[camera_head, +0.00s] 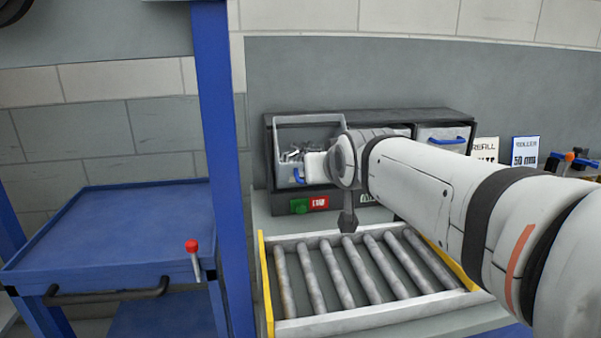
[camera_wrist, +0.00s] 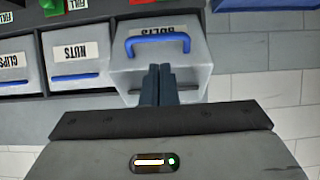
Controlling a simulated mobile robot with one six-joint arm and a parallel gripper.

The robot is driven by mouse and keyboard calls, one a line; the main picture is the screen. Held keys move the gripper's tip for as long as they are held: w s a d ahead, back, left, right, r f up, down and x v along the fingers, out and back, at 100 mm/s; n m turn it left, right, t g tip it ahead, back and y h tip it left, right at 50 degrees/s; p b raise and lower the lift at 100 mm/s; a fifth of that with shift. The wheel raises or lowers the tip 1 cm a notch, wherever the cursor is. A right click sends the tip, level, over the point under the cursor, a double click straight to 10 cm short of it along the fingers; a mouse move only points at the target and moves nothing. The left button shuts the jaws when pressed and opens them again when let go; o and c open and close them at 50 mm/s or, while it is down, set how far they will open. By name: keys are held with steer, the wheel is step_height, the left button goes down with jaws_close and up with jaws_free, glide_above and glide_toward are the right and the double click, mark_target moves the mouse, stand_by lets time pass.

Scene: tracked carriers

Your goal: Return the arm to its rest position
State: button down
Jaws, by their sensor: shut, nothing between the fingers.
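My arm (camera_head: 425,190) reaches in from the right in the head view, its wrist in front of the drawer cabinet (camera_head: 375,123). My gripper (camera_wrist: 165,85) is shut and empty in the wrist view, its two dark fingers together. The fingertips show just in front of the bolts drawer (camera_wrist: 190,85) and below its blue handle (camera_wrist: 158,42) in that picture; I cannot tell whether they touch. In the head view this drawer (camera_head: 309,122) stands pulled out at the left, with metal pieces inside. My wrist hides part of the cabinet.
A roller conveyor (camera_head: 290,329) with yellow side edges lies below the wrist. A blue cart (camera_head: 125,215) and a blue post (camera_head: 218,130) stand at left. The nuts drawer (camera_wrist: 75,58) and clips drawer (camera_wrist: 15,68) are beside the bolts drawer. Signs (camera_head: 524,151) stand right of the cabinet.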

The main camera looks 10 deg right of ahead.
steer(key=s+d+f+g+p, duration=0.1)
steer(key=s+d+g+p, duration=0.1)
steer(key=s+g+p, duration=0.3)
steer(key=s+d+f+m+g+h+p, duration=0.1)
steer(key=s+g+p, duration=0.3)
steer(key=s+p, duration=1)
steer(key=s+d+f, duration=0.1)
steer(key=s, duration=0.2)
steer(key=shift+s+g, duration=0.15)
steer(key=shift+g, duration=0.25)
